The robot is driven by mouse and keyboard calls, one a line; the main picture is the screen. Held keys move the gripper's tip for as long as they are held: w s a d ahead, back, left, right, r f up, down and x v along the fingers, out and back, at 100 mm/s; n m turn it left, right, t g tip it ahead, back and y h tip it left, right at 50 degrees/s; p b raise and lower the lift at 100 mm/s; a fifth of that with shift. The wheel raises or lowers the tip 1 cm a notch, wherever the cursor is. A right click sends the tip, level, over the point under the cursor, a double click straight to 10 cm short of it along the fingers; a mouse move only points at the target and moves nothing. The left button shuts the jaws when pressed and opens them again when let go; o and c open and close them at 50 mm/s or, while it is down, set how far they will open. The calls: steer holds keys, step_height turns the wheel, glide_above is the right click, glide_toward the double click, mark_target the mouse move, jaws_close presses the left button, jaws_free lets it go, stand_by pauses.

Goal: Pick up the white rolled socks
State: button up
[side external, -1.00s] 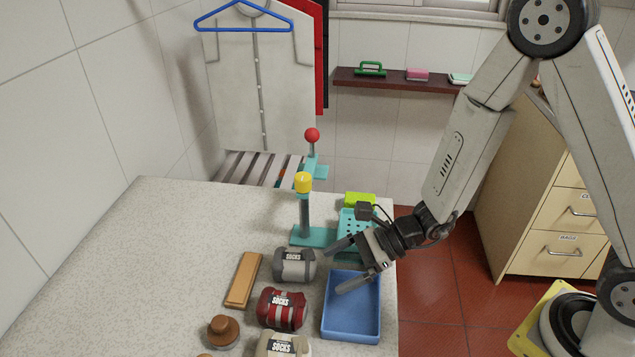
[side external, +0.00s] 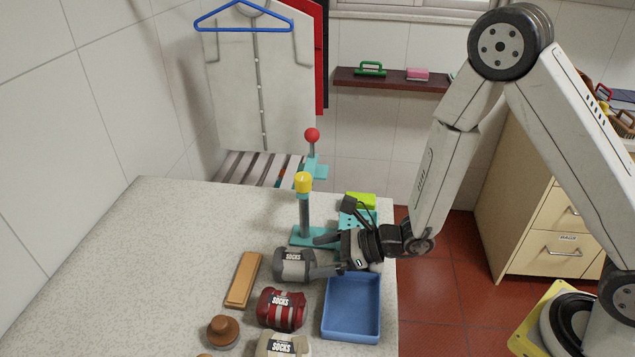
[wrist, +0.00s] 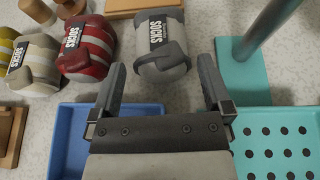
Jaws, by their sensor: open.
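The cream-white rolled socks (side external: 283,345), with a dark SOCKS label, lie at the front of the stone surface, cut off by the bottom edge of the side view. In the wrist view they are at far left (wrist: 40,65), beyond the red striped socks (side external: 281,308). My gripper (side external: 318,256) is open and empty. It is low over the slab beside the grey rolled socks (side external: 294,265). In the wrist view the grey socks (wrist: 165,62) lie just ahead, between the directions of the two fingers. I cannot tell if a finger touches them.
A blue tray (side external: 351,335) lies under and in front of my gripper. A teal stand with a yellow knob (side external: 304,183) rises behind it, next to a perforated teal tray (wrist: 285,160). A wooden block (side external: 243,280) and brown brush (side external: 222,331) lie left. The slab's left side is clear.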

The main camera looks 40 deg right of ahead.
mark_target(297, 257)
steer(key=shift+r+x, duration=0.2)
steer(key=shift+x, duration=2.65)
steer(key=shift+w, duration=0.1)
steer(key=c, duration=1.2)
steer(key=shift+c, duration=0.2)
steer(key=shift+r, duration=0.25)
steer(key=shift+r, duration=4.8)
steer(key=shift+r, duration=0.1)
